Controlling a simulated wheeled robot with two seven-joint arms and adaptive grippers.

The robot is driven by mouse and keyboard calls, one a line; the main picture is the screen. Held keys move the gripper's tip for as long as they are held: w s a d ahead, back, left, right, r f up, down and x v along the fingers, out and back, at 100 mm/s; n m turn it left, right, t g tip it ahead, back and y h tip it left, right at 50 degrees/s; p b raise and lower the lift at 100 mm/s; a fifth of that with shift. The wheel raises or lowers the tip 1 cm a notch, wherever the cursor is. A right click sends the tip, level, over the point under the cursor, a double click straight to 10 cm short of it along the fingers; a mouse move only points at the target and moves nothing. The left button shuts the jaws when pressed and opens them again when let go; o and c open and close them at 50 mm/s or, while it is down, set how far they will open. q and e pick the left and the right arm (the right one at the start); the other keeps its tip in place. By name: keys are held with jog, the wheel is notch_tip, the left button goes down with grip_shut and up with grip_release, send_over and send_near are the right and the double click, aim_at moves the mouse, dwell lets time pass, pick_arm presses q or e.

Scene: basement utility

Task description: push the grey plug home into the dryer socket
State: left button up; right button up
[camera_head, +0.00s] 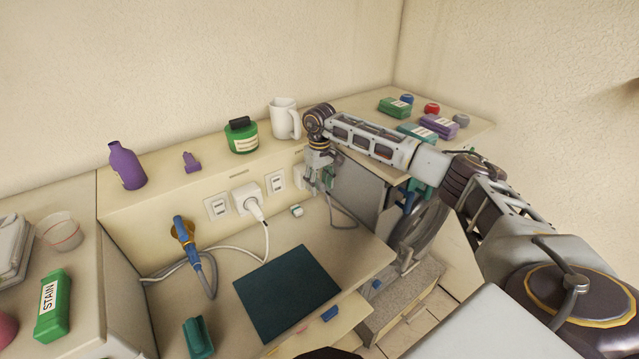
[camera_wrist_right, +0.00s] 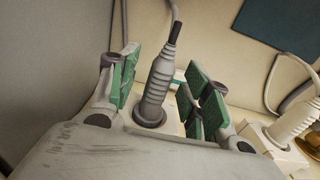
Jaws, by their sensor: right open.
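The grey plug (camera_wrist_right: 158,75) stands between the green-padded fingers of my right gripper (camera_head: 321,182) in the right wrist view. Its ribbed body has a dark cord end, and the cord leads away. The fingers are open, one on each side, with gaps to the plug. The plug's wide end meets a pale socket plate (camera_wrist_right: 172,127); I cannot tell how deep it sits. In the head view my gripper largely hides the plug and socket at the right end of the wall ledge. My left gripper is not in view.
A white plug (camera_head: 250,202) with a white cord sits in an outlet left of my gripper. A white mug (camera_head: 285,118) and green jar (camera_head: 241,135) stand on the ledge. A dark mat (camera_head: 287,293) covers the counter front.

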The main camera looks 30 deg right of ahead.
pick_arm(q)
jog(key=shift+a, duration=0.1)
pick_arm(e)
notch_tip(320, 180, up, 12)
dwell(0.7)
jog(key=shift+r, duration=0.1)
dwell(0.8)
